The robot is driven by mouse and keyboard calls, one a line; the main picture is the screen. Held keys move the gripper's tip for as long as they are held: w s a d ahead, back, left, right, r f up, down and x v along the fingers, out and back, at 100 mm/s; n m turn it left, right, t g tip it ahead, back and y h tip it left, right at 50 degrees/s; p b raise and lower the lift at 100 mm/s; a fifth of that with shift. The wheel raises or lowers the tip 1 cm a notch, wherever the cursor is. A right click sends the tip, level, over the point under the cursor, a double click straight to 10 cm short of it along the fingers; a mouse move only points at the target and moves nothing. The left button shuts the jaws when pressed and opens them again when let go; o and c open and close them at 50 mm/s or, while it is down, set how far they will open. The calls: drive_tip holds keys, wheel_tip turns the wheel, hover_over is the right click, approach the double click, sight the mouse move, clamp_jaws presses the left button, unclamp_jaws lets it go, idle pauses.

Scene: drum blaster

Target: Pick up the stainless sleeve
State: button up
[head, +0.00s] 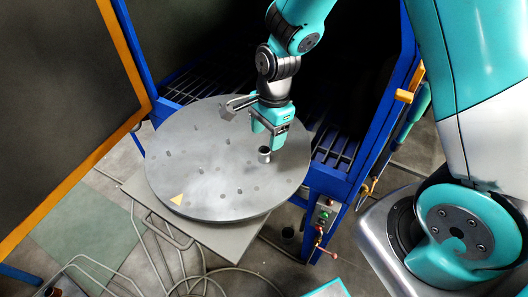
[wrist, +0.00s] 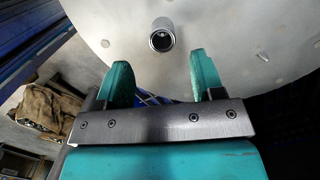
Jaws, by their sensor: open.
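The stainless sleeve (head: 264,155) is a short, shiny, hollow cylinder standing upright on the grey round turntable (head: 200,190), near its right side. In the wrist view the sleeve (wrist: 162,38) shows its open top, beyond the fingertips and roughly centred between them. My gripper (head: 265,140) has teal fingers and is just above and behind the sleeve in the head view. In the wrist view my gripper (wrist: 163,70) is open, its two fingers apart with nothing between them. The sleeve is not held.
The turntable has several small holes and pegs and a yellow triangle mark (head: 177,199). A blue cabinet frame (head: 345,185) stands close to the right, with a control box (head: 324,212). An orange-edged door (head: 125,50) is at left. Hoses (head: 190,265) lie on the floor.

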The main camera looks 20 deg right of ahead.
sight(264, 152)
drive_tip(key=shift+a+f+p, duration=0.25)
drive_tip(key=shift+f+p, duration=0.15)
drive_tip(key=shift+f, duration=1.3)
drive_tip(key=shift+a+f+p, duration=0.2)
drive_tip(key=shift+f+p, duration=0.15)
drive_tip(key=shift+f, duration=1.35)
drive_tip(key=c, duration=1.1)
